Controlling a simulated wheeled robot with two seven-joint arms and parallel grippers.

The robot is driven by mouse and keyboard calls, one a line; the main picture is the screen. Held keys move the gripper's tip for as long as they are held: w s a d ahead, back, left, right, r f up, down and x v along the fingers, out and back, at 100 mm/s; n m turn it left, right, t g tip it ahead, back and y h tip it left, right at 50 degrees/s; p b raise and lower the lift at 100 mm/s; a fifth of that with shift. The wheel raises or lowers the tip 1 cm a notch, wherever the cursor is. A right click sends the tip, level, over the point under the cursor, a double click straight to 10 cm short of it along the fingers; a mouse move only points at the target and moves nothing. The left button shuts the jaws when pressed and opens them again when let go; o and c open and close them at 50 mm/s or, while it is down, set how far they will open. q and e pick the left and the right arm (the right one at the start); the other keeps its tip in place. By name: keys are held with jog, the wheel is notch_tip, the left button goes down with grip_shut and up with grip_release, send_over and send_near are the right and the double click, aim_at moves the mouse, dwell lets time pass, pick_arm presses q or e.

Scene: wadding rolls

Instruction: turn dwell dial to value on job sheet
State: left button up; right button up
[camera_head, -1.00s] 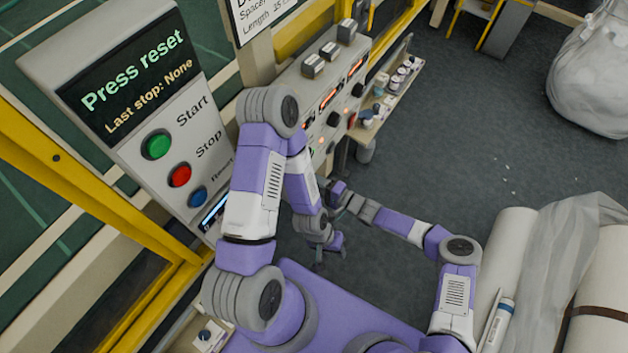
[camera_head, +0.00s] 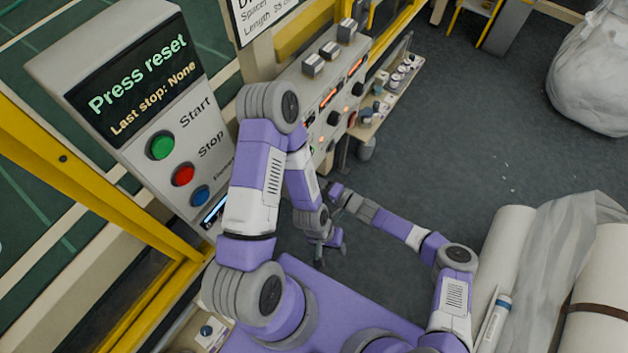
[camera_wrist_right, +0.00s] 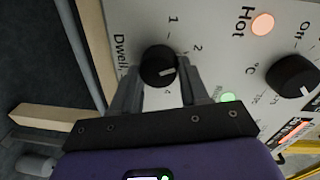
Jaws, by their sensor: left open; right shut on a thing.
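The dwell dial (camera_wrist_right: 157,66) is a round black knob with a pale pointer mark, on a light panel marked "Dwell", "1" and "2". In the right wrist view its pointer aims right, a little below the "2". My right gripper (camera_wrist_right: 158,82) is shut on the dial, one finger on each side. In the head view the dial and right fingertips are hidden behind my left arm. My left gripper (camera_head: 322,250) hangs open and empty in front of the panel. A white sheet (camera_head: 262,20) with "Spacer" and "Length 35" is cut off at the top; no dwell value is readable.
A second black knob (camera_wrist_right: 291,76) and a lit "Hot" lamp (camera_wrist_right: 262,24) are near the dial. A console screen (camera_head: 140,70) reads "Press reset", above green, red and blue buttons. A shelf of small jars (camera_head: 385,100) stands beyond. White rolls (camera_head: 595,310) lie at right.

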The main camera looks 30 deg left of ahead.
jog(key=o, duration=1.1)
jog(key=shift+c, duration=0.2)
jog(key=d+p, duration=0.1)
jog(key=d, duration=0.6)
jog(key=shift+s+d+r, duration=0.3)
